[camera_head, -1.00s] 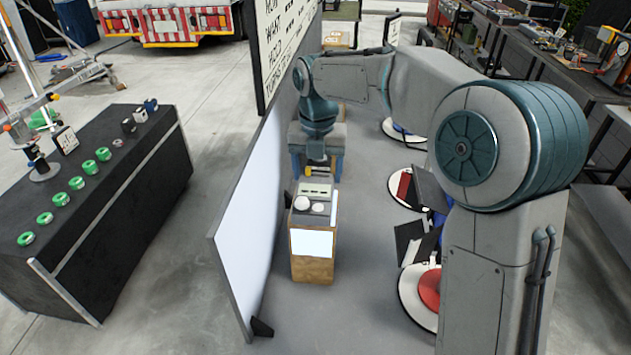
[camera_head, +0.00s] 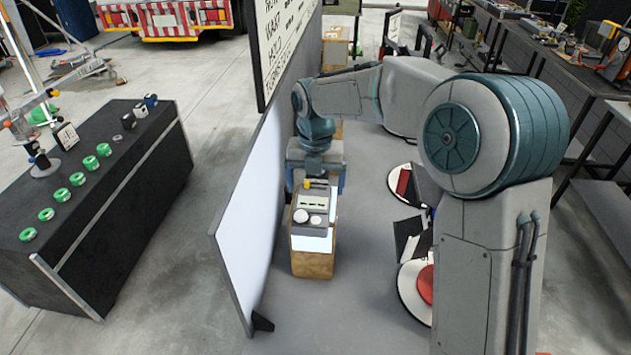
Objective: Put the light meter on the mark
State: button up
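I cannot tell whether the device touches the box or is held. No mark can be made out.
A tall white panel (camera_head: 245,225) stands close left of the box. Left of it, a black case (camera_head: 110,215) carries several green rings and small devices. Round red and white bases with dark items (camera_head: 412,240) lie to the right. Grey floor in front is clear.

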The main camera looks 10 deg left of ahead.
aim_at(316, 185)
jog(key=shift+r, duration=0.15)
notch_tip(316, 185, up, 12)
jog(key=shift+b, duration=0.4)
dwell(2.0)
